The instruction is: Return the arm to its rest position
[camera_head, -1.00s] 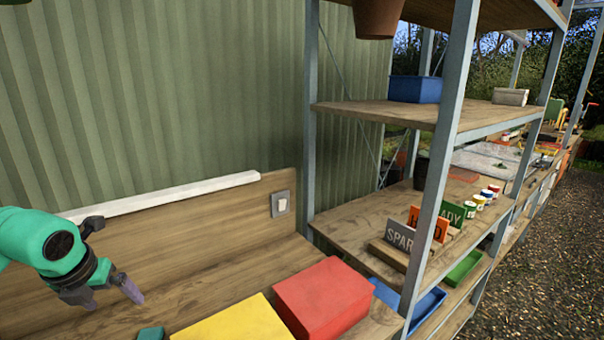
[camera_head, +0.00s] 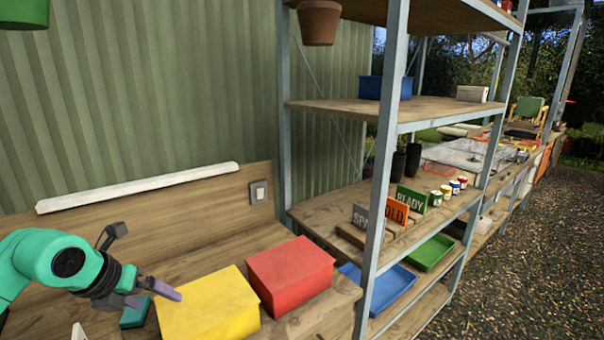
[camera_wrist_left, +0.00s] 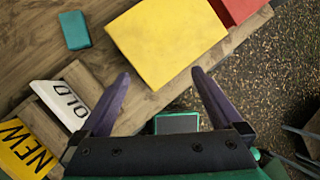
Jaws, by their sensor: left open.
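My left arm, green, comes in from the left in the head view. Its gripper (camera_head: 138,262) is open, with dark purple fingers spread apart and nothing between them. It is over the bench, with one finger overlapping the left edge of the yellow box (camera_head: 215,308) in the picture. I cannot tell the exact height above the bench. My right gripper is not in view.
A red box (camera_head: 290,272) stands beside the yellow one. A teal block (camera_head: 135,313) lies on the bench. "OLD" (camera_wrist_left: 62,103) and "NEW" (camera_wrist_left: 25,148) signs are near the left finger. A shelving rack (camera_head: 388,140) stands to the right; gravel (camera_head: 530,270) lies beyond.

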